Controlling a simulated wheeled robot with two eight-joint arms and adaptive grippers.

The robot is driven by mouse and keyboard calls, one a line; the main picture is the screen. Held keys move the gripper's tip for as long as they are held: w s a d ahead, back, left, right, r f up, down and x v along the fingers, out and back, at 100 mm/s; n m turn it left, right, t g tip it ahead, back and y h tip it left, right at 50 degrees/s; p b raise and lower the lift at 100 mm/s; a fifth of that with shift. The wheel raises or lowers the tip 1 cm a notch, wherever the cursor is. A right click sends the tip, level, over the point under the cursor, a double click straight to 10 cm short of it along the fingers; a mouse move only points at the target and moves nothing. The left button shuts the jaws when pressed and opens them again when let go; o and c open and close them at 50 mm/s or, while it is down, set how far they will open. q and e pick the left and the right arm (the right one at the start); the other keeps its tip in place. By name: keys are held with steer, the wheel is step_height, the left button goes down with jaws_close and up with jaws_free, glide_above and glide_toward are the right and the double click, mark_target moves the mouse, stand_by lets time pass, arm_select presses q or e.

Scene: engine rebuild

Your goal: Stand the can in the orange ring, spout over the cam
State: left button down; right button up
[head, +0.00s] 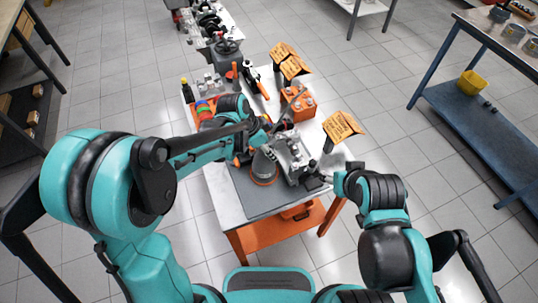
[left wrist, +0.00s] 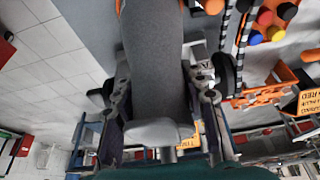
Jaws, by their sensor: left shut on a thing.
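The grey can (head: 264,164) stands about upright on the grey mat, left of the metal engine part (head: 293,160). The orange ring (head: 264,181) shows around the can's foot; whether the can is fully seated in it is unclear. My left gripper (head: 261,144) is shut on the can near its top. In the left wrist view the can (left wrist: 155,60) fills the space between the two fingers (left wrist: 160,95), with orange at its far end. The spout and the cam cannot be made out. My right gripper (head: 316,183) is beside the engine part's lower right; its jaws are too small to read.
Orange boxes and printed cards (head: 342,126) stand along the bench's right side. Colourful caps (head: 203,107) and bottles are behind my left arm. The front of the grey mat (head: 262,203) is clear.

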arm_select(q)
step_height(320, 180, down, 3)
steer(key=shift+f+b, duration=0.1)
steer(key=shift+b, duration=0.3)
steer(key=c, duration=0.9)
jaws_free()
steer(key=p+v, duration=0.3)
steer(key=v, duration=0.9)
steer(key=shift+p, duration=0.3)
steer(key=s+a+r+n+t+y, duration=0.1)
steer(key=s+a+n, duration=0.3)
steer(key=s+a+r+n+t+y, duration=0.1)
steer(key=s+a+r+n+t, duration=0.1)
steer(key=s+a+n, duration=0.3)
steer(key=s+a+r+n+t+y, duration=0.2)
steer(key=s+a+n, duration=0.2)
steer(key=s, duration=0.1)
steer(key=shift+a+n, duration=0.3)
